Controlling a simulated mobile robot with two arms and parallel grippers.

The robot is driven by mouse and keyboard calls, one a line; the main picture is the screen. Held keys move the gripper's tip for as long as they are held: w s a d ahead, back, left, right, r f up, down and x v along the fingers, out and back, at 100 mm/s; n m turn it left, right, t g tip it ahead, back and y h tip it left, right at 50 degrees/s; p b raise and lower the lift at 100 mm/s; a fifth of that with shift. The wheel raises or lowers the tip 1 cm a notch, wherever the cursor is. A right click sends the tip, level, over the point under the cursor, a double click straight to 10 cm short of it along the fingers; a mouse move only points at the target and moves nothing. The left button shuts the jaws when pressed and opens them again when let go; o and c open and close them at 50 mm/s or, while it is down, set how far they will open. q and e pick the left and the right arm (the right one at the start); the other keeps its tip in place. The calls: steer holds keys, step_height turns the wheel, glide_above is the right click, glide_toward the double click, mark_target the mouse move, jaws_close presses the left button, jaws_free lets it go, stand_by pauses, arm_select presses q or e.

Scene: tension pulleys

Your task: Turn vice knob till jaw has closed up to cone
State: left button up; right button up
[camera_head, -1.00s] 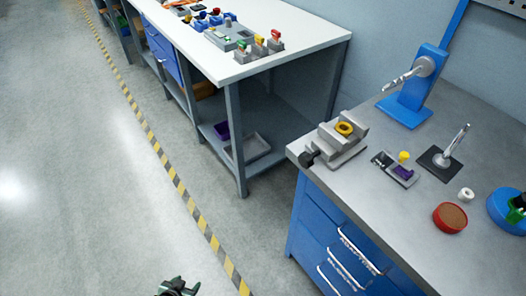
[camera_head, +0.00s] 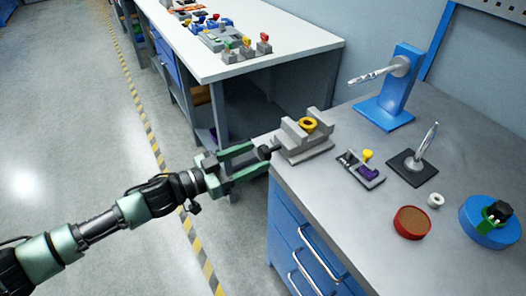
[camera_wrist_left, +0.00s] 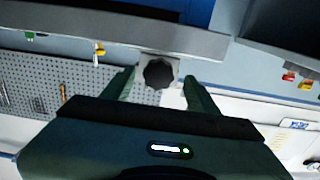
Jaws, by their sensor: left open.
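The grey vice (camera_head: 303,150) sits at the near left corner of the grey bench. A yellow ring-shaped piece (camera_head: 308,125) rests at its jaws; whether this is the cone I cannot tell. The vice's dark knob (camera_head: 265,152) points left off the bench edge. My left gripper (camera_head: 258,156) is open, with its fingertips on either side of the knob. In the left wrist view the black lobed knob (camera_wrist_left: 158,73) lies between the two spread fingers; contact cannot be told. The jaw gap is hard to make out. My right gripper is not in view.
On the bench are a small tray with purple and yellow pieces (camera_head: 361,172), a metal tool on a black base (camera_head: 413,166), a blue stand (camera_head: 390,110), a red round container (camera_head: 411,222) and a blue disc (camera_head: 478,229). A white table (camera_head: 250,30) stands behind.

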mark_target(261, 155)
arm_select(q)
steer(key=x, duration=0.3)
steer(key=shift+s+r, duration=0.15)
steer(key=shift+w+d, duration=0.35)
steer(key=shift+d, duration=0.05)
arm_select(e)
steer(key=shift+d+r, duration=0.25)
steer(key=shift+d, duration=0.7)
arm_select(q)
jaws_close()
steer(key=shift+m+p, duration=0.6)
steer(key=shift+m, duration=0.3)
steer(key=m, duration=0.4)
steer(key=shift+p, duration=0.3)
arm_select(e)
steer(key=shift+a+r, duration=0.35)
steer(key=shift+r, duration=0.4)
